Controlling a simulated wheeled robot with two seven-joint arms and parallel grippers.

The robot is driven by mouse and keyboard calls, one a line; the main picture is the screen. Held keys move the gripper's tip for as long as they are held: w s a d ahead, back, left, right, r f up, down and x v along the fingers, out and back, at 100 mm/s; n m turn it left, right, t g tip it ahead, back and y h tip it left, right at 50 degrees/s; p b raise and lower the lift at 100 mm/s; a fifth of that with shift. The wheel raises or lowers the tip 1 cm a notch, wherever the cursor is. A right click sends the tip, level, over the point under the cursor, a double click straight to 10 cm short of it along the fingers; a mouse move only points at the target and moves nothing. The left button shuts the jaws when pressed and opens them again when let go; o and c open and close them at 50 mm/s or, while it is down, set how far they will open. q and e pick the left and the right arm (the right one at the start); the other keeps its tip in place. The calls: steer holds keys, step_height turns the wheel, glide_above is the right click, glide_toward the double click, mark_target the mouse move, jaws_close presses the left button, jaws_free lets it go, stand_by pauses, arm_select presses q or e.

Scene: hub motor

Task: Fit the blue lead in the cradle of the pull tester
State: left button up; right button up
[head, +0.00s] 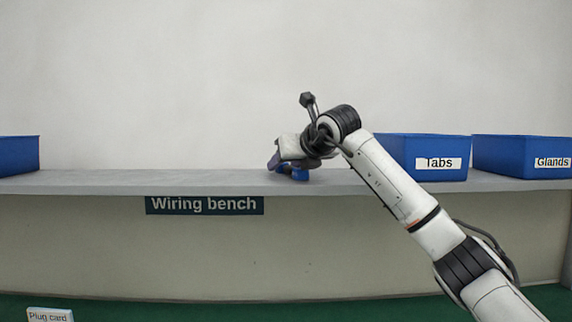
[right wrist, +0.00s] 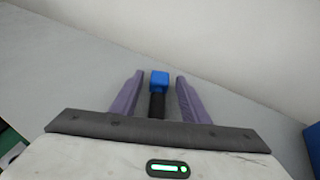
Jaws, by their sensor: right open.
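A part with a blue block end and a black stem, which looks like the blue lead (right wrist: 160,79), lies on the bench top. In the right wrist view it sits between the two purple fingers of my right gripper (right wrist: 159,90), with a gap on each side. The gripper is open. In the head view my right gripper (head: 273,162) is low over the bench, and a bit of blue (head: 294,174) shows beneath it. The rest of the lead is hidden by the gripper. I cannot make out a pull tester or its cradle in either view. My left gripper is not in view.
The grey wiring bench (head: 110,182) runs along a pale wall. A blue Tabs bin (head: 425,148) and a blue Glands bin (head: 515,155) stand at right, another blue bin (head: 18,153) at far left. The bench between is mostly clear. A plug card (head: 50,315) shows lower left.

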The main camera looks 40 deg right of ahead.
mark_target(297, 173)
steer(key=b+v, duration=0.1)
steer(key=v, duration=1)
steer(key=shift+s+r+b, duration=0.1)
steer(key=shift+s+b, duration=0.1)
steer(key=shift+b, duration=0.15)
steer(key=shift+o, duration=0.4)
steer(key=shift+s+a+r, duration=0.1)
steer(key=shift+s+a, duration=0.05)
steer(key=shift+s, duration=0.05)
steer(key=shift+a+r+n+g+y, duration=0.2)
steer(key=shift+a+n+g+y, duration=0.15)
steer(key=shift+a+g, duration=0.4)
steer(key=shift+s+a+r, duration=0.15)
steer(key=shift+s+a, duration=0.05)
steer(key=shift+a, duration=0.1)
steer(key=s+d+g+b, duration=0.1)
steer(key=d+g, duration=0.1)
steer(key=g, duration=0.1)
steer(key=shift+s, duration=0.4)
steer(key=shift+a+x, duration=0.15)
steer(key=shift+x, duration=1.45)
steer(key=shift+a+x, duration=0.15)
steer(key=shift+x, duration=1.45)
